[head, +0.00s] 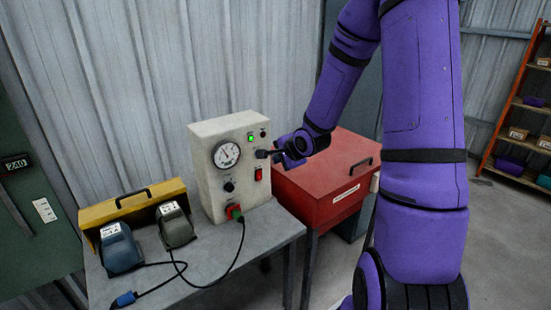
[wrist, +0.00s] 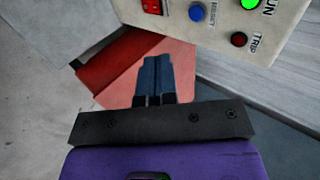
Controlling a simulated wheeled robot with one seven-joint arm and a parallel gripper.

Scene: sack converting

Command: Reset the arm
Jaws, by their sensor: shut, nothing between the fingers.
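The cream control box (head: 205,167) stands on a grey table, with a round gauge on its front. In the wrist view its panel (wrist: 243,40) shows a blue RESET button (wrist: 196,12), a lit green RUN lamp (wrist: 250,4) and a dark red TRIP lamp (wrist: 239,39). My gripper (head: 270,153) is close to the front of the box, at its right side. In the wrist view its fingers (wrist: 156,62) are together and empty, apart from the RESET button.
A red lidded box (head: 315,207) stands right of the table. On the table (head: 265,233) are a yellow guard (head: 130,205), a blue pedal (head: 120,247), a grey pedal (head: 176,225) and cables. Shelves (head: 515,105) stand far right. Open floor lies at the right.

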